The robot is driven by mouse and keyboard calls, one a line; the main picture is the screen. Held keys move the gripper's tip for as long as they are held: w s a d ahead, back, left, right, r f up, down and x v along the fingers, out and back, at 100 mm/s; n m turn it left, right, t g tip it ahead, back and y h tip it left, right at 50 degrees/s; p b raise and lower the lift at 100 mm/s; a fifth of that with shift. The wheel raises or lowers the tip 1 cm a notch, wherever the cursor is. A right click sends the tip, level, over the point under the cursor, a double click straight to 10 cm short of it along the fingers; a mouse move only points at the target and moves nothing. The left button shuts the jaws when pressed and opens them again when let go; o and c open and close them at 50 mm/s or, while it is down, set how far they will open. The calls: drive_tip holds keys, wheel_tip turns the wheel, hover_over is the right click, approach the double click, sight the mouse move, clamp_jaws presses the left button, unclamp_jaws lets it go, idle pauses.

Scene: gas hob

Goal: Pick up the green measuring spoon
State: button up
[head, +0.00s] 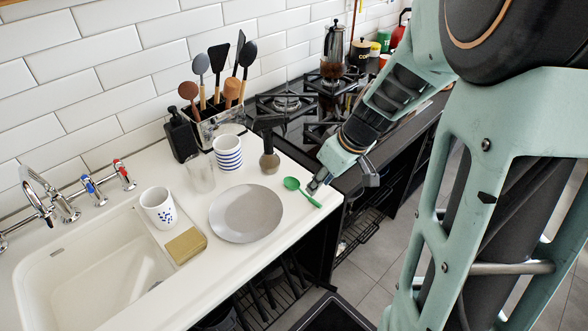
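The green measuring spoon (292,184) lies on the white countertop near its right front edge. Its round bowl is at the left and its handle runs down and right. My gripper (342,183) is at the counter's right edge, just right of the spoon. Its fingers are spread apart, with nothing seen between them. The left fingertip is close above and right of the handle; I cannot tell whether it touches. The right finger is out past the counter edge. No part of the spoon looks held.
A grey plate (246,213) lies left of the spoon. The gas hob (287,104) adjoins at the back right. A sink (95,270) is at the left.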

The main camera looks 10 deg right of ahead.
sight(310, 197)
drive_tip(key=shift+s+b+x, duration=0.1)
drive_tip(key=shift+b+x, duration=0.1)
drive_tip(key=shift+x, duration=1.25)
drive_tip(key=shift+s+b+x, duration=0.15)
drive_tip(key=shift+b+x, duration=0.05)
drive_tip(key=shift+x, duration=1.2)
drive_tip(key=shift+a+f, duration=0.1)
drive_tip(key=shift+f, duration=0.1)
clamp_jaws()
